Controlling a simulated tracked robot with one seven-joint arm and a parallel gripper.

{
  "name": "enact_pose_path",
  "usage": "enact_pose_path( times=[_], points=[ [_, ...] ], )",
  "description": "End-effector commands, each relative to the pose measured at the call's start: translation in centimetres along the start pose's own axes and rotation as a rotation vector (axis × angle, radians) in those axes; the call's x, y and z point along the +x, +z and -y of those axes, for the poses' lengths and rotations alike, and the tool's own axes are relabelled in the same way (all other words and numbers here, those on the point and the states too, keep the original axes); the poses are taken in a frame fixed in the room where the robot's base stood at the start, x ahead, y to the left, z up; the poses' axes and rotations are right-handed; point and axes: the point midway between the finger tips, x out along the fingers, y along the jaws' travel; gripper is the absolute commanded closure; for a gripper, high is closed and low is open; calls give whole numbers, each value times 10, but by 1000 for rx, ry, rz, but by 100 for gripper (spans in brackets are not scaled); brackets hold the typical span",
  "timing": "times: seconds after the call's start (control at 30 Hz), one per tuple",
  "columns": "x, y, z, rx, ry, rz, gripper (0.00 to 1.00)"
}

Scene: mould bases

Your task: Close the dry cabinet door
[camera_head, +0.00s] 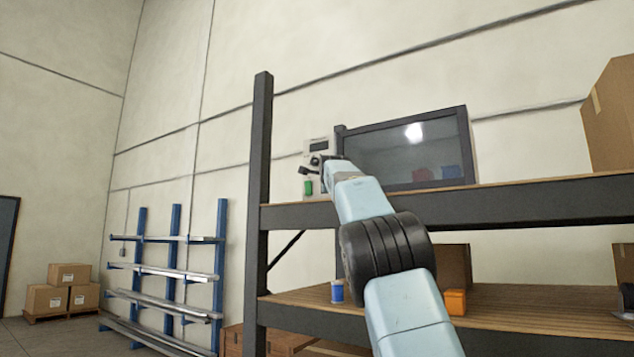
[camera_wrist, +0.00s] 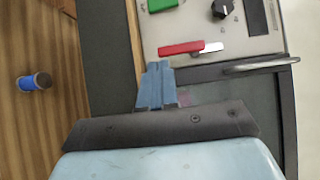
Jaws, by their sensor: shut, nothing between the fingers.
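The dry cabinet (camera_head: 318,148) stands on the upper shelf board, with a light control panel at its left. Its dark-framed glass door (camera_head: 468,140) shows red and blue things through the pane. In the wrist view the panel (camera_wrist: 240,42) carries a dark knob, a red-and-silver lever and a green part; a silver handle (camera_wrist: 262,65) lies along the door's edge beside it. I cannot tell how far the door stands open. My gripper (camera_head: 306,171) is shut and empty, in front of the panel's lower part. Its fingertips (camera_wrist: 155,68) overlap the panel's edge near the door; contact is unclear.
The shelf's dark upright (camera_head: 261,200) stands left of my arm. The upper shelf edge (camera_head: 540,203) runs below the cabinet. A blue spool (camera_head: 337,291) and orange box (camera_head: 455,301) sit on the lower shelf. A cardboard box (camera_head: 610,115) stands at upper right.

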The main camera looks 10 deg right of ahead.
Motion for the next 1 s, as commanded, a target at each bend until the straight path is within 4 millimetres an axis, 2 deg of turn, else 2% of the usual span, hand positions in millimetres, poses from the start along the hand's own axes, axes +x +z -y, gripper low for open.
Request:
enact_pose_path(
  times=[0.3,0.5,1.0],
  points=[
    [-28,20,0,1,0,1,100],
    [-39,30,0,0,0,1,100],
    [-47,33,-1,-2,3,0,100]
  ],
)
